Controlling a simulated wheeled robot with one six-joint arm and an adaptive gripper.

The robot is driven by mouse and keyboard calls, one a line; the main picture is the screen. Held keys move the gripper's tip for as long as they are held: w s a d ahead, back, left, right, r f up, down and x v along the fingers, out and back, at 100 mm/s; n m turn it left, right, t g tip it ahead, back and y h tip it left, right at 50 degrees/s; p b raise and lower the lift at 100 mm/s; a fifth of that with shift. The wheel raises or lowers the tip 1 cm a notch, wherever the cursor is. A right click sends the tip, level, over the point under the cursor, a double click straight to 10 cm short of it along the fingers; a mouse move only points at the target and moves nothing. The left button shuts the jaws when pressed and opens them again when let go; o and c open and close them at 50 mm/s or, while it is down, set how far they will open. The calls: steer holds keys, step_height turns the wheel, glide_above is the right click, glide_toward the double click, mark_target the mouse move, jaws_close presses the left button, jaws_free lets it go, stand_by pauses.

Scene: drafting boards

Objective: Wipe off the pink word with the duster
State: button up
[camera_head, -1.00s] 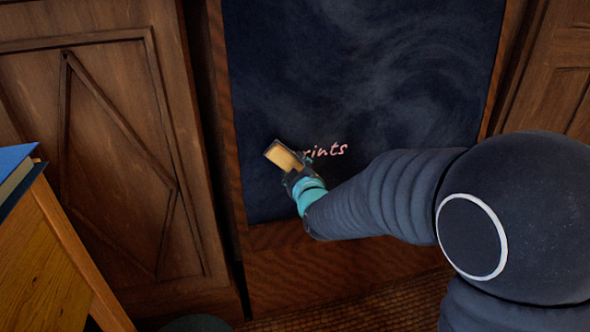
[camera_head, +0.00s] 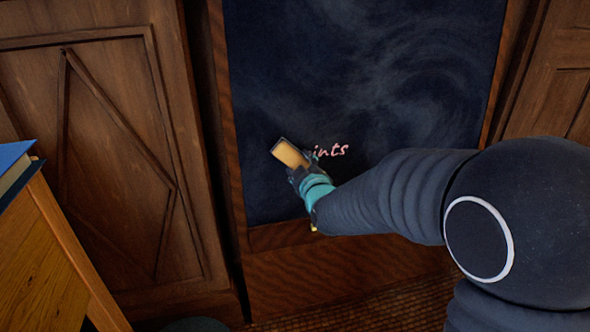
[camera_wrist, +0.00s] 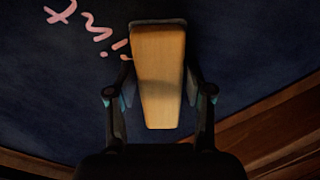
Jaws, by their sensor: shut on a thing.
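The pink word (camera_head: 330,151) is handwritten low on a dark board (camera_head: 350,70); the letters "ints" show right of my gripper, and whatever lies left of them is hidden or gone. Part of the word also shows at the upper left of the wrist view (camera_wrist: 88,27). The duster (camera_head: 289,153), with a tan wooden back and a dark edge, is at the left of the visible letters, against or very near the board; contact cannot be told. My gripper (camera_head: 300,172) is shut on the duster, and its fingers flank the duster (camera_wrist: 158,75) in the wrist view.
A wooden frame (camera_head: 300,236) borders the board below and at the sides. Wooden panelled doors (camera_head: 120,160) stand at the left. A wooden piece of furniture (camera_head: 50,262) with a blue book (camera_head: 14,160) is at the lower left. The board above the word is clear but smudged.

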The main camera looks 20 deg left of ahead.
mark_target(353, 153)
steer(key=shift+w+d+b, duration=0.25)
steer(key=shift+w+d, duration=0.25)
steer(key=shift+d, duration=0.25)
steer(key=shift+w+d+b, duration=0.3)
steer(key=shift+w+d, duration=0.2)
steer(key=shift+d, duration=0.25)
steer(key=shift+w+d+b, duration=0.25)
steer(key=shift+w+d, duration=0.25)
steer(key=shift+d, duration=0.25)
steer(key=shift+w+d, duration=0.95)
steer(key=shift+d, duration=0.6)
steer(key=shift+w+d, duration=0.9)
steer(key=shift+d, duration=0.6)
steer(key=shift+w+d, duration=0.95)
steer(key=shift+d, duration=0.6)
steer(key=shift+a, duration=0.1)
steer(key=shift+s+a, duration=0.65)
steer(key=shift+a, duration=0.35)
steer(key=shift+s+a, duration=0.7)
steer(key=shift+a, duration=0.25)
steer(key=shift+s+a, duration=0.65)
steer(key=shift+a, duration=0.35)
steer(key=shift+s+a, duration=0.85)
steer(key=shift+a, duration=0.7)
steer(key=shift+s+a, duration=0.9)
steer(key=shift+a, duration=0.65)
steer(key=shift+s+a, duration=0.85)
steer(key=shift+a, duration=0.7)
